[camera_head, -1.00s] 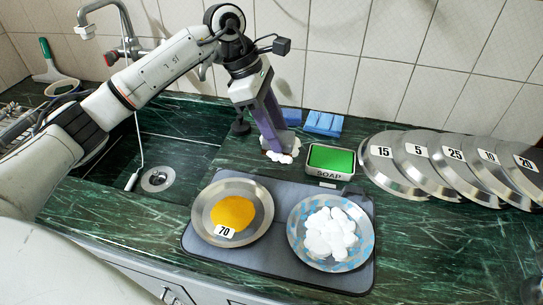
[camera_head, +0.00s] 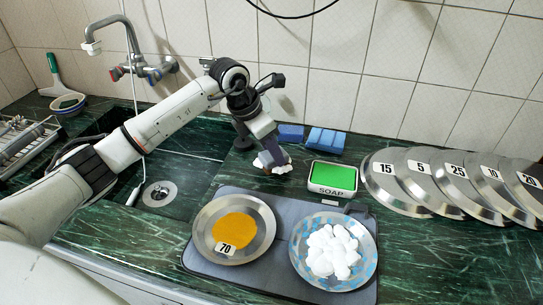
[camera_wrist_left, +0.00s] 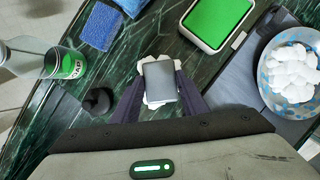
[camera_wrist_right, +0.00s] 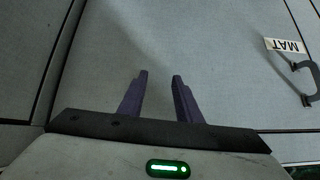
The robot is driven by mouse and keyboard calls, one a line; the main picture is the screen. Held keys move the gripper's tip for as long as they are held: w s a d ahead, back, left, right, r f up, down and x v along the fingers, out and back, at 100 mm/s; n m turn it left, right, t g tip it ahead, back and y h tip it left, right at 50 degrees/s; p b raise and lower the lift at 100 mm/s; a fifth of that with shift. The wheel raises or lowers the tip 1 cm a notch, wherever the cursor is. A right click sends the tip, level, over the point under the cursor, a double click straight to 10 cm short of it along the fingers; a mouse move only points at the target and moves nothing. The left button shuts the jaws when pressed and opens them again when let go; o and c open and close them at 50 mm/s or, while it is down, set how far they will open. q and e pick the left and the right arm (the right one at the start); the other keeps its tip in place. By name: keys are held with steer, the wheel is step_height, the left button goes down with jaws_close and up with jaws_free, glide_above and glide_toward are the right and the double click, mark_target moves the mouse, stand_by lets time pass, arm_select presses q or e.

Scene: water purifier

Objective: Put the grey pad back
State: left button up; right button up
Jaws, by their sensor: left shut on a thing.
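A small dark grey pad (camera_wrist_left: 160,82) sits between the fingers of my left gripper (camera_wrist_left: 160,88) in the left wrist view. My left gripper is shut on it. White lumpy material (camera_wrist_left: 142,64) shows around the pad's edges. In the head view, the same white material (camera_head: 284,168) shows at my left fingertips (camera_head: 272,164), close to the counter behind the scale mat. The pad is hidden there. I cannot tell whether the pad touches the counter. My right gripper (camera_wrist_right: 160,82) is open and empty in front of grey cabinet fronts.
A soap dish with a green top (camera_head: 332,177) stands right of my left gripper. Blue sponges (camera_head: 326,141) lie behind. A dark mat (camera_head: 208,262) bears a plate with a yellow mound (camera_head: 263,208) and a plate of white pieces (camera_head: 368,232). Numbered metal lids (camera_head: 385,200) lie right. The sink (camera_head: 185,205) is left.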

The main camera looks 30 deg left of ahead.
arm_select(q)
steer(key=shift+f, duration=1.15)
steer(key=shift+f, duration=0.25)
steer(key=o, duration=1)
steer(key=shift+r, duration=0.1)
steer(key=shift+o, duration=0.2)
steer(key=v, duration=1.2)
steer(key=shift+r, duration=0.15)
steer(key=shift+a, duration=0.1)
